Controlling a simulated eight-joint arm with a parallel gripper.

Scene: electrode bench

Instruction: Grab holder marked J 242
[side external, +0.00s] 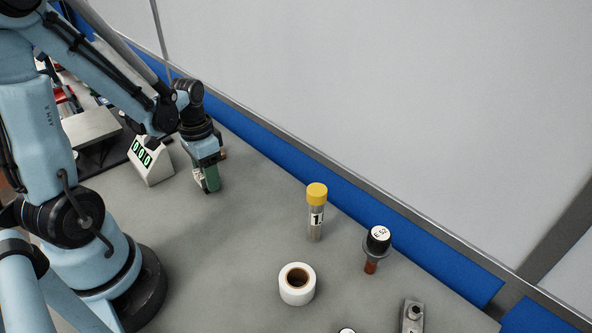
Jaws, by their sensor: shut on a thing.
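My gripper (206,183) points down at the left of the bench, beside the digital display. It is shut on a green block-like thing (212,178), low over the bench top. No marking on the green thing can be read, and my gripper partly hides it. I cannot tell whether it touches the bench. A black-topped holder (378,238) with a copper-coloured lower end stands at the right, well apart from my gripper. Its white round label reads something like "52" and is too small to be sure of. No marking "J 242" can be read in this view.
A yellow-capped tube (316,215) stands mid-bench. A white roll (297,287) is in front of it. A metal clamp piece (411,318) and a cut-off round white-topped thing (347,330) are at the bottom edge. The display (150,163) reads 000. Bench between is clear.

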